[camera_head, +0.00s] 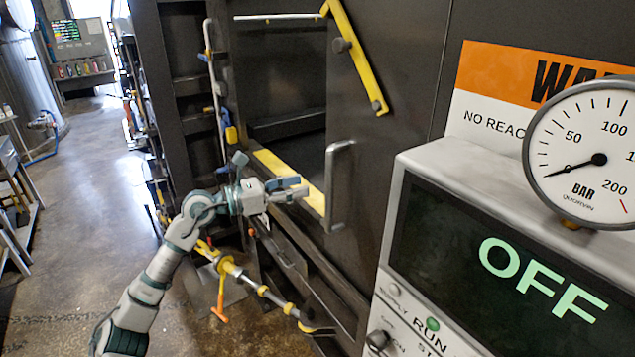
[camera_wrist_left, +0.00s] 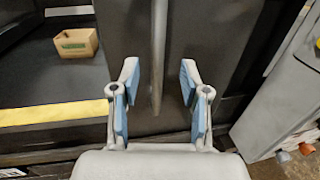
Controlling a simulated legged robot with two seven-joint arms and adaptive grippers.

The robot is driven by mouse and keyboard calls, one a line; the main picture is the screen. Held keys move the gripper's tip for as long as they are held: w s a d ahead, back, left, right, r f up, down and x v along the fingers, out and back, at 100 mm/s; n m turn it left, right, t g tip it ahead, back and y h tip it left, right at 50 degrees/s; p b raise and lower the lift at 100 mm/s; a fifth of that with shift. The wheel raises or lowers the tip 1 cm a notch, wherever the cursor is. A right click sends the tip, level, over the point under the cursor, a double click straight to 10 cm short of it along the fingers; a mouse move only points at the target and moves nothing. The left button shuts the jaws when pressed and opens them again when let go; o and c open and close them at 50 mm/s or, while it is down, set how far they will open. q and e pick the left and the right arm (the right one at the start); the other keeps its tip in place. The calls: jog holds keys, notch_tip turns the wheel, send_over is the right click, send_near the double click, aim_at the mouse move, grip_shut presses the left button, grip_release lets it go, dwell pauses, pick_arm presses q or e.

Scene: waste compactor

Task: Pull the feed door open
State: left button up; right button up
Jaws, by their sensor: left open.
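The feed door (camera_head: 375,130) is a dark panel on the compactor's front, and it also shows in the left wrist view (camera_wrist_left: 215,40). Its grey upright bar handle (camera_head: 330,190) sits near its left edge. Left of the door is an opening with a dark inside and a yellow sill (camera_head: 268,160). My left gripper (camera_head: 292,189) is open and empty, a little left of the handle in the head view. In the left wrist view the handle (camera_wrist_left: 158,45) lines up between the two blue-padded fingers, beyond them; I see no contact. My right gripper is out of view.
A cardboard box (camera_wrist_left: 76,43) lies inside the opening. A control panel (camera_head: 480,255) reading OFF and a pressure gauge (camera_head: 585,150) stand close at right. A yellow bar (camera_head: 355,55) crosses above the handle. Open floor (camera_head: 90,215) lies at left.

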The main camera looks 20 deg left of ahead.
pick_arm(q)
jog(key=v, duration=0.3)
jog(key=shift+a, duration=0.15)
dwell(0.3)
